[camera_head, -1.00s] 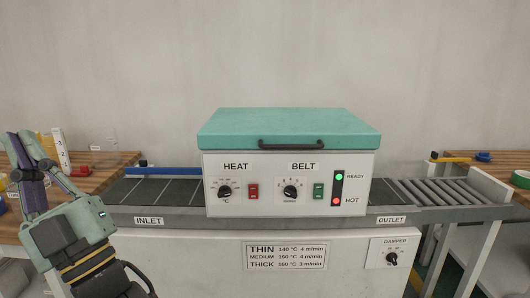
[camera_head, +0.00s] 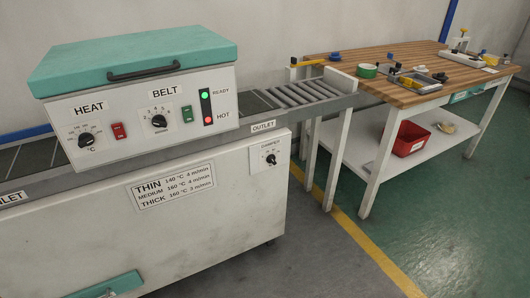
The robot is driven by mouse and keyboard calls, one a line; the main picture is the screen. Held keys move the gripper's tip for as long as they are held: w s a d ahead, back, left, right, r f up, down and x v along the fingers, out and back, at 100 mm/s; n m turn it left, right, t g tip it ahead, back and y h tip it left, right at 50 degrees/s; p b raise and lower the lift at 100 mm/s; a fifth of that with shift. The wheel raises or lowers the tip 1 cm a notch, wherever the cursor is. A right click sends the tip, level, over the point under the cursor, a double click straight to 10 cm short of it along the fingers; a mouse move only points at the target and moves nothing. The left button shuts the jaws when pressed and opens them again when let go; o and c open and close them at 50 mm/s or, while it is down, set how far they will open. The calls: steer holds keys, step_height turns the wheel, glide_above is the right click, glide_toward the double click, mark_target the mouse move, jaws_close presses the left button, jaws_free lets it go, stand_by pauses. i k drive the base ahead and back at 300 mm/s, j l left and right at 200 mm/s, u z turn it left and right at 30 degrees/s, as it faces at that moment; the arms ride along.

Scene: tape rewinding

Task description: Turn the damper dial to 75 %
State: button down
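The damper dial (camera_head: 271,159) is a small black knob on a white plate labelled DAMPER, at the right end of the machine's white front panel, below the OUTLET label. Its pointer setting is too small to read. My gripper is outside the head view, so its state and its place relative to the dial are hidden.
The teal-lidded heater box (camera_head: 135,95) stands over the conveyor, with heat and belt knobs and lit green and red lamps. The outlet rollers (camera_head: 292,95) lead to a wooden table (camera_head: 385,62) with a red bin (camera_head: 410,138) on its lower shelf. Floor in front is clear.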

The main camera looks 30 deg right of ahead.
mark_target(271, 159)
steer(key=i+l+z, duration=0.1)
steer(key=l+z, duration=0.3)
steer(key=i+l+z, duration=0.1)
steer(key=z, duration=0.25)
steer(key=i+l+z, duration=0.2)
steer(key=z, duration=0.2)
